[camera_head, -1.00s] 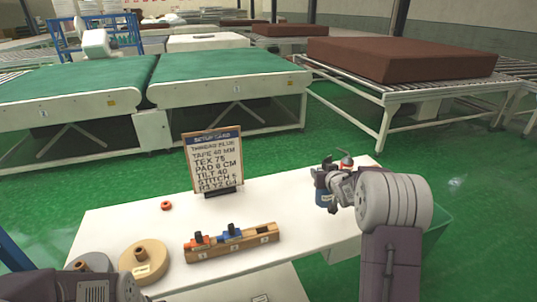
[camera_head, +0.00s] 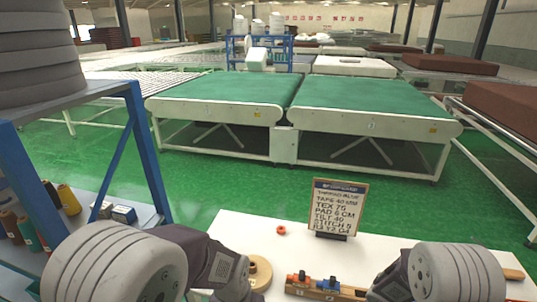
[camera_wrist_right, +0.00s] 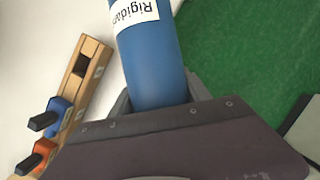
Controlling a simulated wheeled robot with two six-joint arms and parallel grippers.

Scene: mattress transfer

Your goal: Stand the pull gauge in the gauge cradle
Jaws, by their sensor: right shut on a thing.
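A blue cylinder (camera_wrist_right: 152,58) with a white label whose visible letters read "Rigidam" fills the middle of the right wrist view. My right gripper (camera_wrist_right: 160,98) is shut on it; its far end is cut off by the frame. I cannot tell whether this cylinder is the pull gauge. My right arm is low at the right in the head view, with its fingertips hidden. My left gripper (camera_head: 236,289) is low beside a round wooden piece (camera_head: 260,272), its fingers mostly out of sight. I cannot identify the gauge cradle with certainty.
A wooden block (camera_head: 318,290) on the white table (camera_head: 275,215) holds an orange and a blue piece; its other slot looks empty. A setup card (camera_head: 338,208) stands behind it, near a small orange ring (camera_head: 281,230). A blue shelf (camera_head: 145,150) with spools stands left.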

